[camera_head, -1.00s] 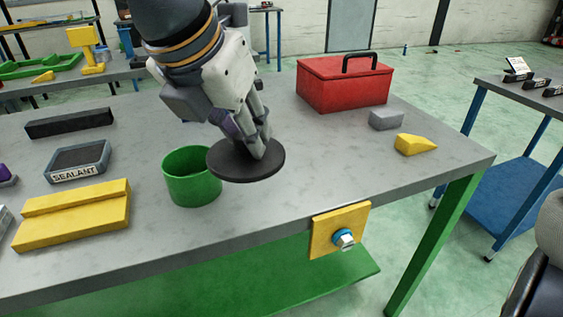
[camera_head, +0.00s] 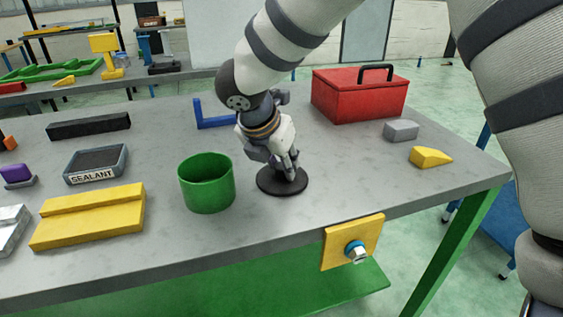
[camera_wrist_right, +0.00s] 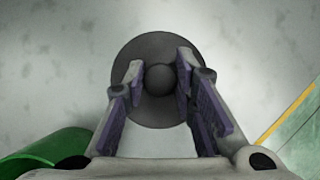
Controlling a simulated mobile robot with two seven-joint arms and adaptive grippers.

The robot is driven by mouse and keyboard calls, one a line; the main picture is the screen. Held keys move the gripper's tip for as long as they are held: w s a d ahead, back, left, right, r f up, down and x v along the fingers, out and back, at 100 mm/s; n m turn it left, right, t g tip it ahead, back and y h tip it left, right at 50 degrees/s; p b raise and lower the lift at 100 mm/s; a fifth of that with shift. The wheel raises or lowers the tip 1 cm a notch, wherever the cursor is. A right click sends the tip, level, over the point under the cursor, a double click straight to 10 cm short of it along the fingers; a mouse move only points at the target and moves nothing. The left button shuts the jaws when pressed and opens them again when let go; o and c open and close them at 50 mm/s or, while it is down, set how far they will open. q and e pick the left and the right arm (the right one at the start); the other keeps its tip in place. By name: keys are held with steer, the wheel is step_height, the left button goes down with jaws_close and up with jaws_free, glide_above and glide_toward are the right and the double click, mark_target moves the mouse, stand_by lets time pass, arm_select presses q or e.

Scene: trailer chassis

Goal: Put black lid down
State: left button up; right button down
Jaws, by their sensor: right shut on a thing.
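The black lid (camera_head: 272,184) is a flat round disc at or just above the grey tabletop, right of the green open pot (camera_head: 206,184). I cannot tell for certain whether it touches the table. My right gripper (camera_head: 289,172) is above the lid and shut on its knob. In the right wrist view the lid (camera_wrist_right: 152,112) lies beneath the round knob (camera_wrist_right: 160,79), which sits between the two fingers of my right gripper (camera_wrist_right: 158,76). The pot (camera_wrist_right: 50,150) shows at the lower left there. My left gripper is not in view.
A red toolbox (camera_head: 355,97), a grey block (camera_head: 401,131) and a yellow wedge (camera_head: 430,157) stand to the right. A blue bracket (camera_head: 212,118) lies behind the pot. A yellow stepped block (camera_head: 88,222) and a sealant tray (camera_head: 97,168) are left. Bare tabletop surrounds the lid.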

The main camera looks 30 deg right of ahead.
steer(key=c, duration=1.3)
jaws_free()
steer(key=shift+f, duration=0.15)
steer(key=shift+r, duration=0.3)
steer(key=v, duration=1.2)
steer(key=shift+s+f, duration=0.1)
